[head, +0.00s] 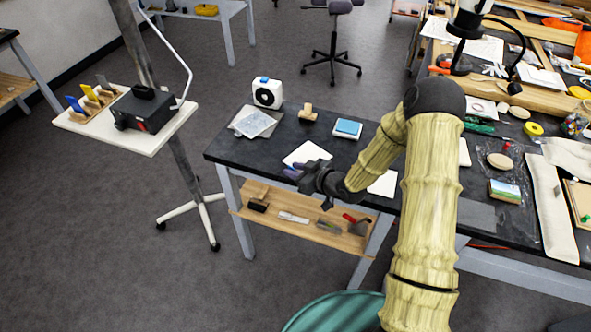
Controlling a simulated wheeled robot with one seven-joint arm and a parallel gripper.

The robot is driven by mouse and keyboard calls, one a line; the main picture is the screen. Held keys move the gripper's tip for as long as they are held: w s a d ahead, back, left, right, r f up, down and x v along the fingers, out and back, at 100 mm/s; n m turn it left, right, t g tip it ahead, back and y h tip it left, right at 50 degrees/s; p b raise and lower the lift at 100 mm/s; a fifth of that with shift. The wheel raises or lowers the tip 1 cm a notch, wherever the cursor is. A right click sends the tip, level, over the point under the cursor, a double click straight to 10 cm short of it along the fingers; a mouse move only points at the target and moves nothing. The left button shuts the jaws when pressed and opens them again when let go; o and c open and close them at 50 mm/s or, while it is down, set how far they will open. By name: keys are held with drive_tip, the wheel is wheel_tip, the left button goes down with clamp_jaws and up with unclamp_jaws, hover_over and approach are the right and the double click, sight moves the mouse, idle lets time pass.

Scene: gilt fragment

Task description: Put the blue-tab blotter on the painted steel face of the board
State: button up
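My gripper (298,174) is over the front edge of the dark workbench, next to a white sheet (307,154). A small blue-purple patch shows at its fingertips; I cannot tell whether it is a held thing or part of the fingers. I cannot single out the blue-tab blotter. Blue shows on a square pad (346,128) on the bench, on top of a white block with a black disc (267,93), and on an upright piece (75,104) in the stand's wooden rack. A flat grey plate (255,122) lies at the bench's left end; I cannot tell whether it is the board.
A wooden block (308,113) stands on the bench between plate and pad. A lower shelf (300,228) holds several tools. A stand at left carries a white tray (155,141) with a black box (145,108). The bench's right side is crowded. Floor at left is clear.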

drive_tip(key=shift+r, duration=0.1)
drive_tip(key=shift+d+r, duration=0.1)
drive_tip(key=b+v, duration=0.1)
drive_tip(key=v, duration=1)
drive_tip(key=shift+s+d, duration=0.25)
drive_tip(key=shift+s, duration=0.1)
drive_tip(key=s+d+r+m+g+h, duration=0.3)
drive_tip(key=s+d+m+h, duration=0.2)
drive_tip(key=d+h, duration=0.35)
drive_tip(key=s+r+m+g, duration=0.1)
drive_tip(key=s+r+m, duration=0.1)
drive_tip(key=s, duration=0.3)
drive_tip(key=s+a+r+m+g+h, duration=0.1)
drive_tip(key=s+r+m+g, duration=0.1)
drive_tip(key=s, duration=0.3)
drive_tip(key=shift+s+r+m, duration=0.2)
drive_tip(key=shift+r+m, duration=0.1)
drive_tip(key=shift+r, duration=0.45)
